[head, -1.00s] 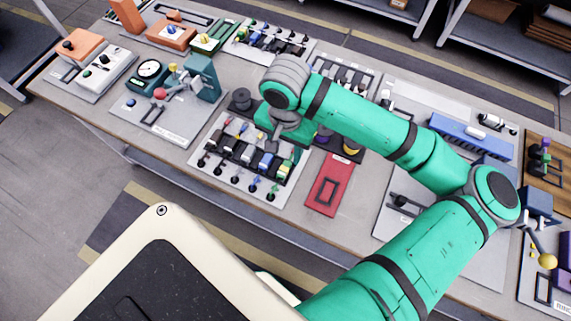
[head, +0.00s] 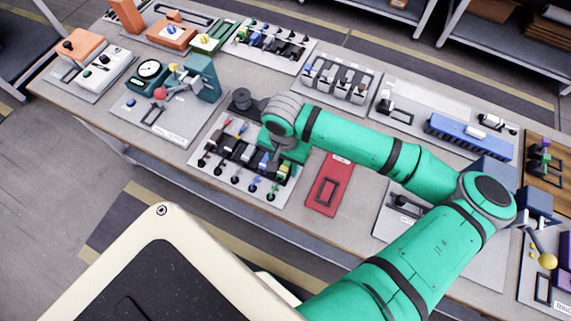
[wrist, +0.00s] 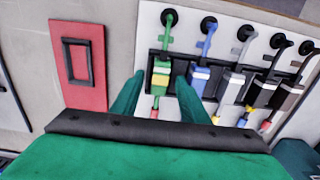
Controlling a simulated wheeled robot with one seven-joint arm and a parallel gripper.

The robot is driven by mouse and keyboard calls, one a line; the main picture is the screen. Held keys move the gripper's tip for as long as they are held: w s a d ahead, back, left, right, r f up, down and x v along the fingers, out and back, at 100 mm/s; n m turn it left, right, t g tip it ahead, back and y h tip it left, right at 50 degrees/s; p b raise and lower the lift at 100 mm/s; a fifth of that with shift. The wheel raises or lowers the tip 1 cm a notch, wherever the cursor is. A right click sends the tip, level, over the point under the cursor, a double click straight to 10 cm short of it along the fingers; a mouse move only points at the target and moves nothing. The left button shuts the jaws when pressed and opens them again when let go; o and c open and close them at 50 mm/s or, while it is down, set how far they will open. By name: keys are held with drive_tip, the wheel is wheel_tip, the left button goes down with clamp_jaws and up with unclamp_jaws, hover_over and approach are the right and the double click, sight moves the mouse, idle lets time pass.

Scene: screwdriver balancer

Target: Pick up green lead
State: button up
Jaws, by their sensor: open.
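The green lead (wrist: 162,72) lies in a slot of a dark rack on a white board, with a green cable running to a round black socket. It has a green and yellow body with a red tip. My gripper (wrist: 158,92) is open, its two green fingers on either side of the lead's lower part in the wrist view; I cannot tell whether they touch it. In the head view my gripper (head: 284,150) is over the right end of the rack, its fingertips hidden. The lead's cable end (head: 272,194) shows at the board's front edge.
A blue lead (wrist: 200,75) sits close right of the green one, then grey, black and brown leads. A red plate (wrist: 78,65) with a raised frame lies to the left. The bench (head: 215,150) holds other stations at both sides.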

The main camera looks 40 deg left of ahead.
clamp_jaws()
drive_tip(key=shift+r, duration=0.2)
